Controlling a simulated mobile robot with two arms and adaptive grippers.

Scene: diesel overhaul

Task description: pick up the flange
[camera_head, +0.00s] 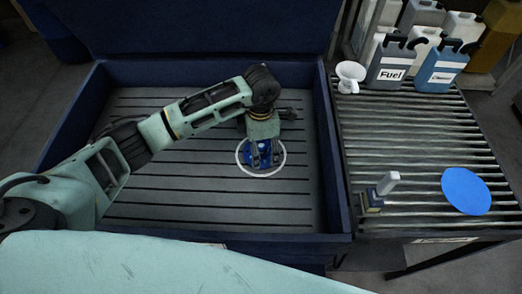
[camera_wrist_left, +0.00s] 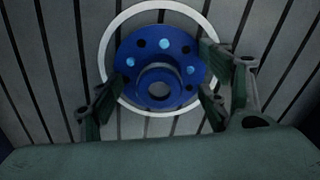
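The flange (camera_head: 264,147) is a blue disc with a raised hub and holes. It lies on the slatted floor of a dark blue bin, inside a thin white ring. The left wrist view shows the flange (camera_wrist_left: 153,58) from above, hub nearest my palm. My left gripper (camera_head: 265,157) points down over it and hides part of it in the head view. In the left wrist view its fingers (camera_wrist_left: 160,88) are spread wide, on the left and right of the flange. I cannot tell whether they touch it. My right gripper is not in view.
The bin's wall (camera_head: 337,165) separates it from a slatted table (camera_head: 415,150) on the right. On the table are a flat blue disc (camera_head: 466,191), a brush-like tool (camera_head: 380,190), a white funnel-like cup (camera_head: 350,76) and several jugs (camera_head: 391,65). The bin floor around the flange is clear.

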